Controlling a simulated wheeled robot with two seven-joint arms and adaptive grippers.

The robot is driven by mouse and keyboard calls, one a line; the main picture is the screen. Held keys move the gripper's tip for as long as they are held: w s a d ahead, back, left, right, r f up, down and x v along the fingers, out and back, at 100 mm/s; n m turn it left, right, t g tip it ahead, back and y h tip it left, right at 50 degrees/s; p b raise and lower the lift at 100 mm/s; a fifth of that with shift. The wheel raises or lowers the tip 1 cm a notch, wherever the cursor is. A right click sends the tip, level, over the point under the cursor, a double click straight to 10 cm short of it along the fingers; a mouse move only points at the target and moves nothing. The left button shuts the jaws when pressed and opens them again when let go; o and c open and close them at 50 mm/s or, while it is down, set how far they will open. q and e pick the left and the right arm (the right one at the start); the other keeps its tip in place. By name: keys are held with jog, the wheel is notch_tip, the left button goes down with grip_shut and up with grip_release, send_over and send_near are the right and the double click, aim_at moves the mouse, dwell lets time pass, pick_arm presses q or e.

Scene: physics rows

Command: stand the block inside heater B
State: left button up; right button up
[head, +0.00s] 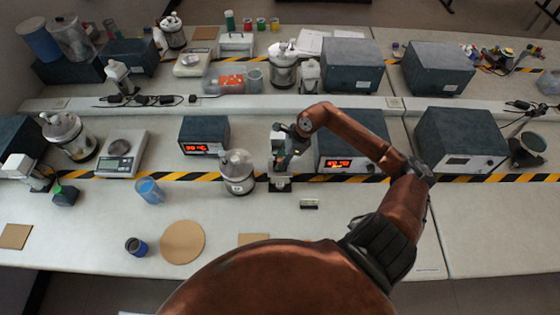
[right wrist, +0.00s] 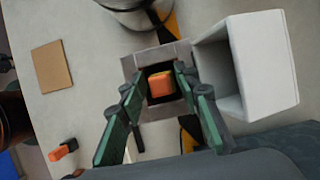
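An orange block (right wrist: 160,85) shows in the right wrist view between the green fingers of my right gripper (right wrist: 162,76). The fingertips lie close against its sides, and it appears held at the mouth of a square, metal-rimmed dark opening (right wrist: 128,66). How deep it sits is hard to tell. In the head view my right gripper (head: 283,158) points down over a small unit (head: 280,186) on the front bench, and the block is hidden there. I see no letter that marks heater B. My left gripper is out of view.
A white hollow box-like part (right wrist: 265,65) stands right beside the opening. A silver canister (head: 238,172) is close on the left, and a dark box with a red display (head: 338,163) close on the right. A small dark item (head: 309,204) lies in front.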

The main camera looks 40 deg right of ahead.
jog(key=shift+d+r, duration=0.1)
jog(key=shift+r, duration=0.2)
jog(key=b+v, duration=0.1)
jog(key=v, duration=1)
jog(key=shift+r+b, duration=0.3)
